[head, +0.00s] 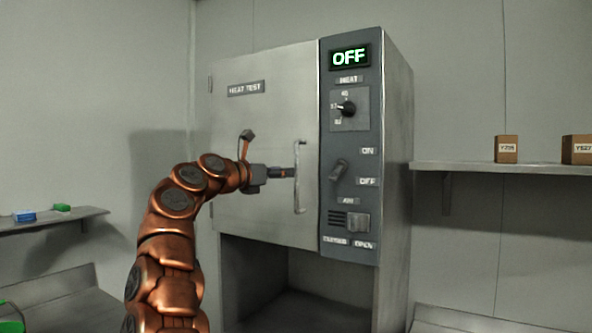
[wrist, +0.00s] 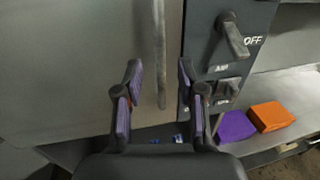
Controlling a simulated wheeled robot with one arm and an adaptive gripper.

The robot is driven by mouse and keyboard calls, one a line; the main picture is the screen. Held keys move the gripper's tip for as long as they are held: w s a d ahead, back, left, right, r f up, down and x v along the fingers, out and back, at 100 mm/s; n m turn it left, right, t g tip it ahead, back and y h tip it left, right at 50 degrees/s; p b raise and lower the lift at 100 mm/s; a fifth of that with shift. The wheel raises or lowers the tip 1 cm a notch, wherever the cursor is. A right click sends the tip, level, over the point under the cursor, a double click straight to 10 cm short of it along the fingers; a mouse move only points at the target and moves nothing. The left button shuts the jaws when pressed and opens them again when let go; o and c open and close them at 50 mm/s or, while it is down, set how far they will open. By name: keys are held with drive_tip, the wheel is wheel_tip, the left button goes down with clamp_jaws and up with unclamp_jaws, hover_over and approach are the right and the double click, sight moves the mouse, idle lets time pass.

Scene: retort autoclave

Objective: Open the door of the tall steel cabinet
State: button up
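The tall steel cabinet (head: 396,150) stands ahead with its door (head: 265,110), labelled HEAT TEST, shut. A vertical bar handle (head: 299,190) is on the door's right side; hinges show at the left edge. My gripper (head: 288,173) is at the handle's mid height, just left of it in the head view. In the wrist view my gripper (wrist: 160,72) is open, its two fingers apart, with the handle (wrist: 161,50) showing in the gap between them. I cannot tell whether a finger touches the handle.
The control panel right of the door has an OFF display (head: 349,57), a heat dial (head: 347,109), a switch (head: 339,171) and an air slider (head: 356,221). A right shelf (head: 470,168) holds brown boxes (head: 507,149). A left shelf (head: 75,218) holds small blue and green items.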

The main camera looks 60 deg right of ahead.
drive_tip(key=s+d+p, duration=0.1)
drive_tip(key=d+p, duration=0.2)
drive_tip(key=d, duration=0.3)
drive_tip(key=shift+d, duration=0.2)
clamp_jaws()
idle(0.5)
